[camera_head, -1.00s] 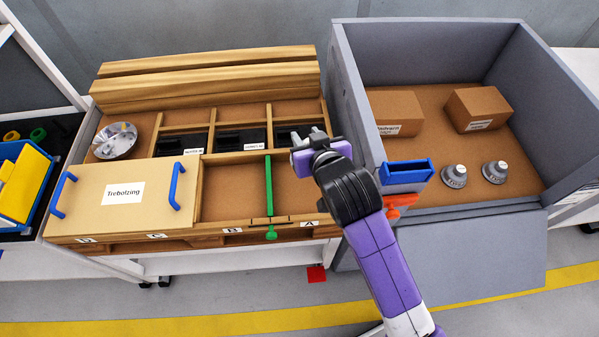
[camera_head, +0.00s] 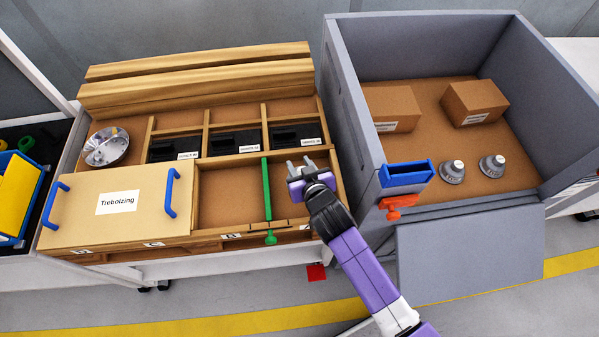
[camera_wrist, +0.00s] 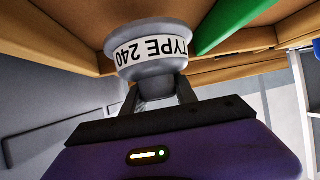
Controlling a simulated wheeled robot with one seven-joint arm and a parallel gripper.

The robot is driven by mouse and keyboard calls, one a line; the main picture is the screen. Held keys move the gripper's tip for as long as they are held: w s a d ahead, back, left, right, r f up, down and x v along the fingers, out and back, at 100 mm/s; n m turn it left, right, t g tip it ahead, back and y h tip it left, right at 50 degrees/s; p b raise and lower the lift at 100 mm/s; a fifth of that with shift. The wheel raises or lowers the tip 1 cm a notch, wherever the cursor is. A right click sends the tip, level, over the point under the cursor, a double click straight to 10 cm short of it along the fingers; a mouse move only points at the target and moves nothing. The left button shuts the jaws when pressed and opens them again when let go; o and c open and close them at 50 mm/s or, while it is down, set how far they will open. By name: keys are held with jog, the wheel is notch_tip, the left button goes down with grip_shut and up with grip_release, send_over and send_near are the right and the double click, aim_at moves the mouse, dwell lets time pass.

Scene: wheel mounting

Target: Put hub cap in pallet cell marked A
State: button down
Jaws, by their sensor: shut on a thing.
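My gripper (camera_head: 301,166) is over the right-hand front cell of the wooden pallet (camera_head: 215,239), right of the green divider (camera_head: 267,190). In the wrist view its fingers are shut on a grey hub cap (camera_wrist: 147,72) with a white band reading "TYPE 240". In that view the hub cap appears close to the green divider (camera_wrist: 235,22) and brown cell surfaces. Whether it touches the cell floor I cannot tell. My arm covers most of the label at this cell's front edge.
Two similar grey hub caps, one on the left (camera_head: 452,172) and one on the right (camera_head: 492,166), stand in the grey bin (camera_head: 352,100) with two cardboard boxes. The cell left of the divider is empty.

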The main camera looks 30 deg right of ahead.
aim_at(299, 173)
jog(key=shift+f, duration=2.15)
jog(key=shift+f+b, duration=0.1)
jog(key=shift+b, duration=0.2)
jog(key=shift+f, duration=0.1)
jog(key=c, duration=1)
grip_release()
jog(key=shift+o, duration=0.2)
jog(key=shift+s+r, duration=0.1)
jog(key=shift+r, duration=0.2)
jog(key=b+v, duration=0.1)
jog(key=v, duration=1)
jog(key=shift+s+r, duration=0.2)
jog(key=shift+s, duration=0.15)
